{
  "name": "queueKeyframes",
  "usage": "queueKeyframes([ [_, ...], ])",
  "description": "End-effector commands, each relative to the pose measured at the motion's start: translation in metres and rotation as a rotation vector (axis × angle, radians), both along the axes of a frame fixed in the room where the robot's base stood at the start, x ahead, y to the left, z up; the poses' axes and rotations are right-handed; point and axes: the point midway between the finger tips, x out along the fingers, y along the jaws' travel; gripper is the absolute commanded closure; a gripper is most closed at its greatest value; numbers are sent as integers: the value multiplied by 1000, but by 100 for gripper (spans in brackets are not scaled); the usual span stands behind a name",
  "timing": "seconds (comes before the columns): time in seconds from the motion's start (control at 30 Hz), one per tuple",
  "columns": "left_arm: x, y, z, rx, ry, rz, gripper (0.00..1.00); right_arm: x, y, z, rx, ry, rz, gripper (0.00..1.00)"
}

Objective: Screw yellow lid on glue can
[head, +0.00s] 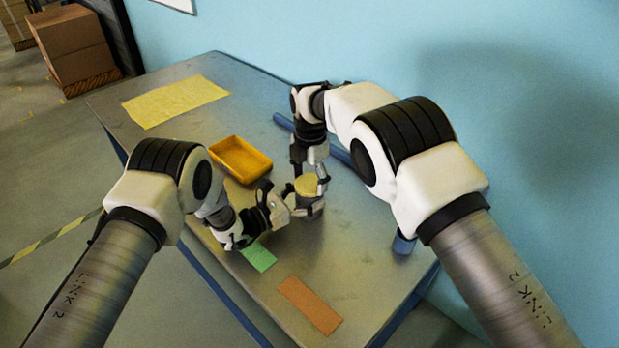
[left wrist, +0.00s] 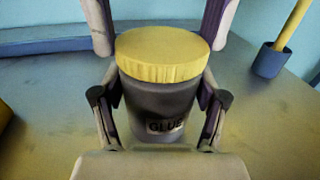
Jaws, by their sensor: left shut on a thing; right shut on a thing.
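The grey glue can (head: 309,213) stands upright near the middle of the table. Its dark body with a GLUE label (left wrist: 165,125) fills the middle of the left wrist view. The yellow lid (head: 306,185) sits on top of the can, roughly level, and also shows in the left wrist view (left wrist: 162,55). I cannot tell whether its thread has caught. My left gripper (head: 303,208) is shut on the can, with a finger on either side. My right gripper (head: 311,178) reaches in from behind and above, shut on the lid. Its fingers flank the lid in the left wrist view.
An orange-yellow tray (head: 240,160) lies left of the can. A yellow sheet (head: 175,101) is at the far left. A green card (head: 259,256) and an orange card (head: 310,305) lie nearer the front.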

Motion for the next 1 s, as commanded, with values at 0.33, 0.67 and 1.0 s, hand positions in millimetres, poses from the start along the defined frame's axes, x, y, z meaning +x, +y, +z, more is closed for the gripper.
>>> queueKeyframes([
  [0.33,0,0,0,-1,-1,-1,100,-1,0,-3,-5,10,-589,69],
  [0.67,0,0,0,-2,-1,-1,100,-1,0,-5,-14,22,-1628,69],
  [1.0,0,0,1,-2,-2,-2,100,-1,0,-6,-22,32,-2698,69],
])
